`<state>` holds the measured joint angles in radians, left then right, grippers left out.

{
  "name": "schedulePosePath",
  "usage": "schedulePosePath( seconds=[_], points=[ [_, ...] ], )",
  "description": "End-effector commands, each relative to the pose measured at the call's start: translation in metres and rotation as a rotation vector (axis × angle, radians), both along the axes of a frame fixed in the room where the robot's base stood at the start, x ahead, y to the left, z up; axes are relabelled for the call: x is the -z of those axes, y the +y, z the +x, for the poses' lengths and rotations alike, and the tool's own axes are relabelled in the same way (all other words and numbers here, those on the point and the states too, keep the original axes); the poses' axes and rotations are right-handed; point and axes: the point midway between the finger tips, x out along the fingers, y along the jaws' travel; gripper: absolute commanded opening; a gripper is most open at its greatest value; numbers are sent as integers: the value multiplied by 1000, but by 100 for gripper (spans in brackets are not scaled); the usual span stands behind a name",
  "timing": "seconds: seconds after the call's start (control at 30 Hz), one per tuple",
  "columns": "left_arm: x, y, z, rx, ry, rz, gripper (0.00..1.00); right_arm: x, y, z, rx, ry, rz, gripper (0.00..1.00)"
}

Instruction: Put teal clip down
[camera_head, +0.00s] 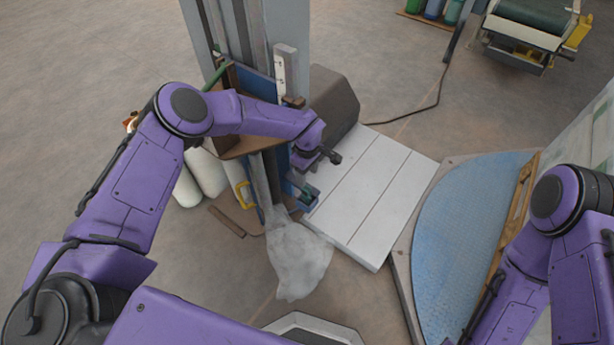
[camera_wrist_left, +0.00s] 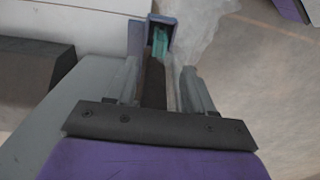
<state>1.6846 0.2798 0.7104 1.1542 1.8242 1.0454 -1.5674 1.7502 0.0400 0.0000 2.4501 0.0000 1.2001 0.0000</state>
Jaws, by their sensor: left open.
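The teal clip (camera_wrist_left: 160,42) sits at a blue bracket (camera_wrist_left: 137,38) in the left wrist view, just beyond my fingertips. In the head view the teal clip (camera_head: 309,191) is small, low on the front of the sack filler. My left gripper (camera_head: 328,157) is open above it, with no clip between its fingers. In the left wrist view the fingers (camera_wrist_left: 160,85) stand apart, with a dark bar visible between them. A translucent sack (camera_head: 298,258) hangs beside the bracket. My right gripper is out of view; only its arm shows.
The sack filler's column (camera_head: 250,35) stands behind my left arm. A pale slatted platform (camera_head: 372,195) lies to the right of the bracket, with a dark grey housing (camera_head: 335,103) behind it. A blue round plate (camera_head: 465,240) lies farther right. White rolls (camera_head: 205,172) stand left of the column.

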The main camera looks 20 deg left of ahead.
Motion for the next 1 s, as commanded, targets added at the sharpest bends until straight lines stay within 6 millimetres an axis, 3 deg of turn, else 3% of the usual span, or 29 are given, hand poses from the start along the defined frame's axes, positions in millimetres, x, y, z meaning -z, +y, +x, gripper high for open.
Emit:
schedulePosePath(
  seconds=[0.1,0.37,0.47,0.57,0.6,0.7,0.8,0.9,1.0],
  points=[
    [-11,0,0,-1,1,-1,53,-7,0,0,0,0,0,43],
    [-9,0,-2,2,2,5,53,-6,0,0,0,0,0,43],
    [6,6,-22,34,19,82,53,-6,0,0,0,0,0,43],
    [41,31,-80,132,31,302,53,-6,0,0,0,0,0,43],
    [55,49,-110,195,13,408,53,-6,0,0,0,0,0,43],
    [72,90,-181,367,-75,582,53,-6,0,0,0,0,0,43],
    [72,117,-249,517,-162,591,53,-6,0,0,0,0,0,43],
    [62,129,-309,601,-192,506,53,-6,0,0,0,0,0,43],
    [50,133,-350,627,-183,418,53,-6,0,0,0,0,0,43]
  ],
)
